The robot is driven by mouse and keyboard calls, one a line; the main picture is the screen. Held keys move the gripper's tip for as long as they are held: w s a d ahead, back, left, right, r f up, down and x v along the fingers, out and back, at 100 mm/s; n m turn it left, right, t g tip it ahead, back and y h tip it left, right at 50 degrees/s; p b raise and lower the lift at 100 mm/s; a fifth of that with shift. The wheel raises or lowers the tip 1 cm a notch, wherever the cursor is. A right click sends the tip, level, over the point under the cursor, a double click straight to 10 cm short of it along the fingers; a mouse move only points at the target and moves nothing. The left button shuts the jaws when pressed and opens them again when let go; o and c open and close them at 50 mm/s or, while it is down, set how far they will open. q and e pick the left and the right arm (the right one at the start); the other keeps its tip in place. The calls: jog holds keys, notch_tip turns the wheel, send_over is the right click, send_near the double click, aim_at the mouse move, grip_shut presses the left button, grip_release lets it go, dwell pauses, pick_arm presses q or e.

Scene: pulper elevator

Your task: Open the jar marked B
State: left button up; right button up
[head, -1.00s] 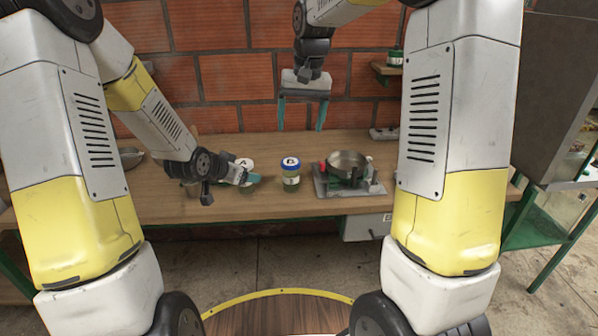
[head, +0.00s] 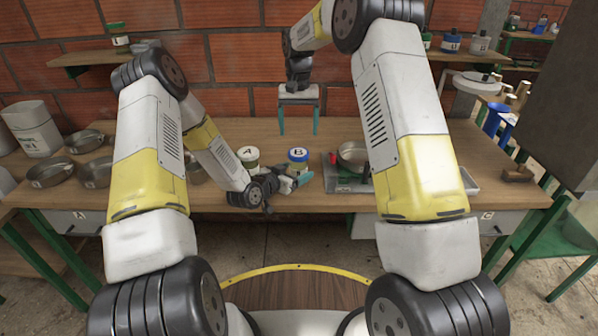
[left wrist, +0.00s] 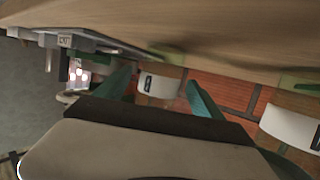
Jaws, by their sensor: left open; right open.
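Jar B (head: 298,155), with a blue-rimmed lid marked B, stands upright on the wooden bench. My left gripper (head: 296,181) is open, low in front of jar B and pointing toward it. In the left wrist view, a jar with a white label (left wrist: 158,85), probably jar B, shows between the open teal fingers, past their tips; contact cannot be told. My right gripper (head: 298,130) is open and empty, fingers pointing down, above and behind jar B near the brick wall. Part of jar B's lower body is hidden by the left gripper.
Jar A (head: 248,154) stands just left of jar B. Several metal bowls (head: 50,173) and a white container (head: 33,130) are at the far left. Shelves hold more jars. Bench is clear behind the jars.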

pick_arm(q)
jog(key=shift+x, duration=1.15)
grip_shut()
